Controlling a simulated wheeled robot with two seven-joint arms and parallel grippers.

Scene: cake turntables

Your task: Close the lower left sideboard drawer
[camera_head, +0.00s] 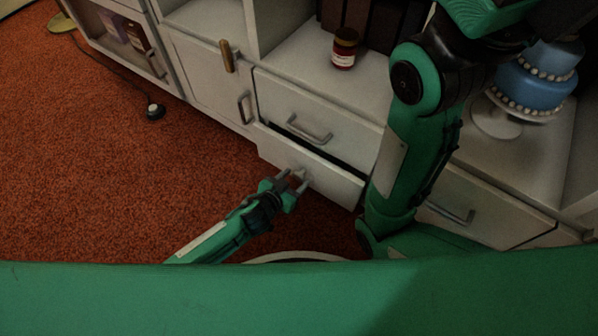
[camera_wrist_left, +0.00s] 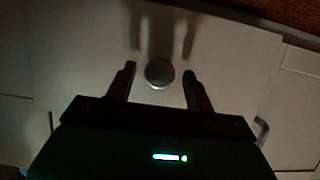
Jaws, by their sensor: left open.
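The lower left sideboard drawer (camera_head: 335,184) is pulled out a little, with a dark gap above its pale front in the head view. My left gripper (camera_head: 292,180) is at this drawer's front, fingers pointing at it. In the left wrist view the drawer front (camera_wrist_left: 75,60) fills much of the picture. A round grey knob (camera_wrist_left: 159,73) shows between the two spread fingers of my left gripper (camera_wrist_left: 159,70), with space on both sides. Whether the fingertips touch the front I cannot tell. My right arm crosses the head view, and its gripper is not seen.
The drawer above (camera_head: 315,113), with a bar handle, looks shut. A cupboard door (camera_head: 208,80) is to its left. A jar (camera_head: 344,48) and a blue tiered cake (camera_head: 537,82) on a white stand (camera_head: 497,120) are on the sideboard.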

